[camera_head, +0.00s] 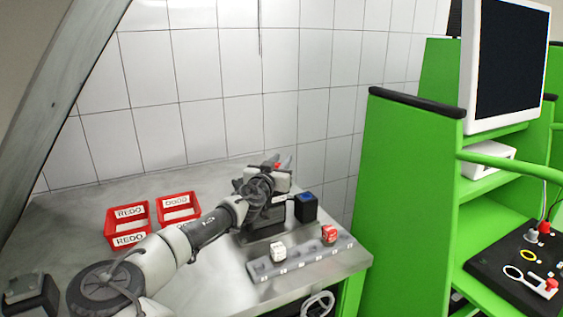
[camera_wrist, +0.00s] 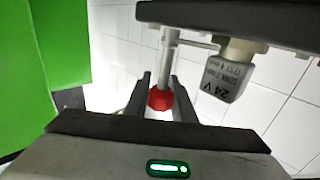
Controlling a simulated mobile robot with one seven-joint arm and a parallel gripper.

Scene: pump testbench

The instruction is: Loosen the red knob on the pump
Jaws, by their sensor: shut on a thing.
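The red knob (camera_wrist: 160,98) shows in the wrist view at the end of a pale vertical pipe (camera_wrist: 169,55). My gripper (camera_wrist: 161,92) has one finger on each side of the knob and is shut on it. A grey block marked 24 V (camera_wrist: 226,70) is beside the pipe, to its right. In the head view a small red spot, the knob (camera_head: 277,166), shows by my gripper (camera_head: 275,172) at the back of the metal table. My wrist hides most of the pump there.
Two red bins (camera_head: 128,226) marked REDO and GOOD stand on the metal table (camera_head: 200,270) at left. A grey rack (camera_head: 300,259) holds a white and a red block in front. A dark blue-topped box (camera_head: 305,207) stands right of my gripper. A green shelf frame (camera_head: 405,200) bounds the right.

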